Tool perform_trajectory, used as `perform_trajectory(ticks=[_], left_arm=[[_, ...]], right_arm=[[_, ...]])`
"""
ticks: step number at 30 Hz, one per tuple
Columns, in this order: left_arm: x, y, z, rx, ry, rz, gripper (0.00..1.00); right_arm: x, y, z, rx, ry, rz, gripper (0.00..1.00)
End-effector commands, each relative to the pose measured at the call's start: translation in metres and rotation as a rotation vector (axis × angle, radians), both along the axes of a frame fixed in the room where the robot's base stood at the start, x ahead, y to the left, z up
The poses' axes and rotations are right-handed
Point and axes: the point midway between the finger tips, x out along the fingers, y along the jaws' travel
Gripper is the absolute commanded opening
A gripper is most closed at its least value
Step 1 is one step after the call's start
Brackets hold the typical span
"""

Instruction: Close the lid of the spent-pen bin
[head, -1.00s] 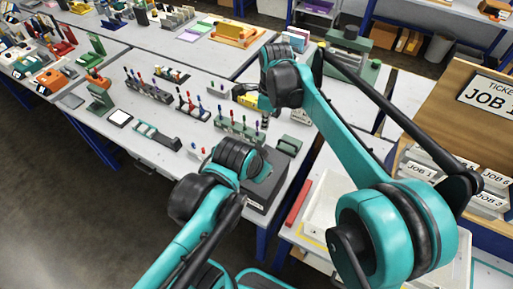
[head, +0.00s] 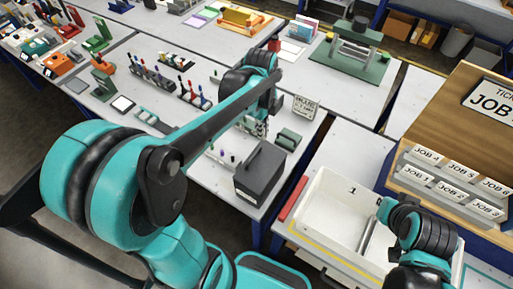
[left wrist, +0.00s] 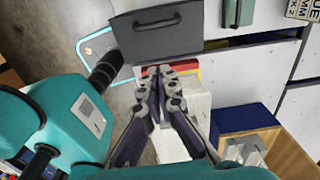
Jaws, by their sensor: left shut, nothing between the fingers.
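The spent-pen bin appears to be the dark grey box (head: 268,178) at the table's near right corner. Its top panel with a bar handle also shows in the left wrist view (left wrist: 130,35). The lid looks flat over the box, but I cannot tell whether it is fully closed. My left gripper (head: 258,128) is above the table, close behind the bin in the head view.
Pen racks (head: 190,92) stand left of the bin, and a green block (head: 289,139) is behind it. A small sign (head: 305,107) stands farther back. A red strip (head: 293,198) and a white tray (head: 330,208) lie to the right.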

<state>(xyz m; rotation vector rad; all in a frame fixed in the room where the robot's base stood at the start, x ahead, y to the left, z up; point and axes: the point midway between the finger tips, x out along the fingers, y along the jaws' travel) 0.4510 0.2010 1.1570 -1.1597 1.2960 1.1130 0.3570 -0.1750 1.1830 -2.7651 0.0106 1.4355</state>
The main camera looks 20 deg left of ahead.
Motion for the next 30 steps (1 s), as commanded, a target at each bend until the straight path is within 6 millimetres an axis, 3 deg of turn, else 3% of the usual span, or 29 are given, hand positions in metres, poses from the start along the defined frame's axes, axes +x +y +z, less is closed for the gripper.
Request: perform_trajectory(ticks=[8, 20, 30], left_arm=[[0.001, -0.001, -0.025, -0.001, 0.007, -0.025, 0.00], [0.000, -0.003, -0.107, -0.001, 0.006, -0.023, 0.00], [0.003, 0.022, -0.130, -0.001, 0.006, -0.023, 0.00]], right_arm=[[-0.004, -0.004, -0.009, -0.022, -0.008, 0.019, 0.00], [-0.004, -0.003, -0.028, -0.021, -0.007, 0.018, 0.00], [-0.004, -0.003, -0.032, -0.020, -0.007, 0.018, 0.00]])
